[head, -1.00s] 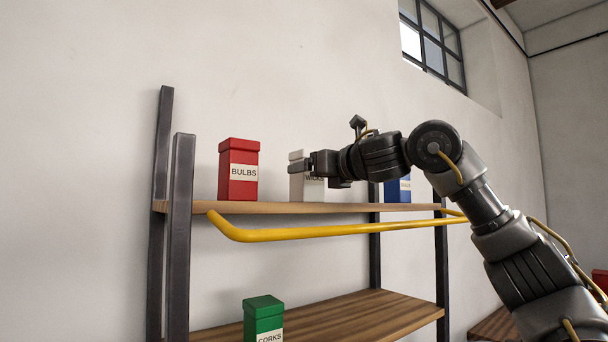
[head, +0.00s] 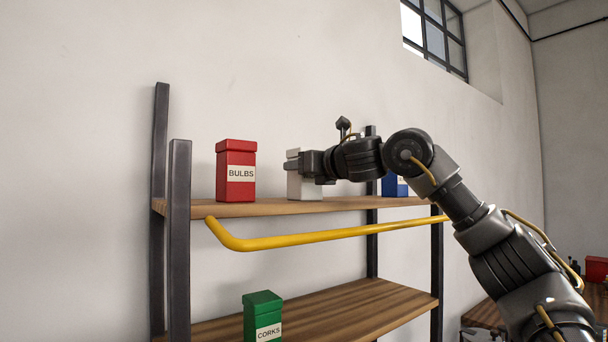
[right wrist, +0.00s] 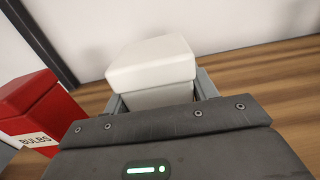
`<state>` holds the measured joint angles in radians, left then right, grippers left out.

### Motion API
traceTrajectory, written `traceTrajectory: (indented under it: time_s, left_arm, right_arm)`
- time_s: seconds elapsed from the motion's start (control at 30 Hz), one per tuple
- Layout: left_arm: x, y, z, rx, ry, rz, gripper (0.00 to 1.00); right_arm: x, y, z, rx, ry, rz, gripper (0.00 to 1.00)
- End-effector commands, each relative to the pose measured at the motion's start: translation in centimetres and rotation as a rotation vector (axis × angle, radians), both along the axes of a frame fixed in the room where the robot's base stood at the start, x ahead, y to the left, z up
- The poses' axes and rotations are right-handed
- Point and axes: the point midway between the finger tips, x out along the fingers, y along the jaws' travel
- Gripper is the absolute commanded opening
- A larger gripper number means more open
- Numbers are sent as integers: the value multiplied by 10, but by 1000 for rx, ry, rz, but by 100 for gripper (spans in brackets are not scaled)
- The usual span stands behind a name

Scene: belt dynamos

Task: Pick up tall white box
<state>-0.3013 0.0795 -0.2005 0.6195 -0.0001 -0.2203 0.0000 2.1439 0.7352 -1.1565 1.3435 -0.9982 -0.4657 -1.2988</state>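The tall white box (head: 305,186) stands upright on the upper shelf, between the red and blue boxes. My right gripper (head: 298,166) reaches it from the right and hides part of its front. In the right wrist view, the white box (right wrist: 152,65) is between the two fingers of my right gripper (right wrist: 160,97), one on each side below the lid. The fingers are spread around the box; I cannot tell whether they touch it. My left gripper is not in view.
A red BULBS box (head: 236,171) stands left of the white box, a blue box (head: 395,186) to the right, partly hidden. A yellow rail (head: 320,237) runs along the shelf front. A green CORKS box (head: 262,315) is on the lower shelf (head: 350,311).

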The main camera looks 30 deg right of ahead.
Motion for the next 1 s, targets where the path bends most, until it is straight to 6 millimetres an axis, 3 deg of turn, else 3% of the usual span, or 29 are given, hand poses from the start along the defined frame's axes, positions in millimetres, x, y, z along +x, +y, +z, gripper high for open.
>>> traceTrajectory:
  time_s: [0.03,0.23,0.63,0.8,1.0]
  left_arm:
    - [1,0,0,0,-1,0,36]
    - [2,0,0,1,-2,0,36]
    - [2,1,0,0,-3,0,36]
    - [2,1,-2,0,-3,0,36]
    - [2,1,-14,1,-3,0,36]
  right_arm:
    - [0,0,0,0,0,0,50]
    - [0,0,0,0,1,0,25]
    - [0,0,9,2,-1,0,25]
    - [-1,1,36,4,-4,2,25]
    - [-42,-8,82,4,-7,0,25]
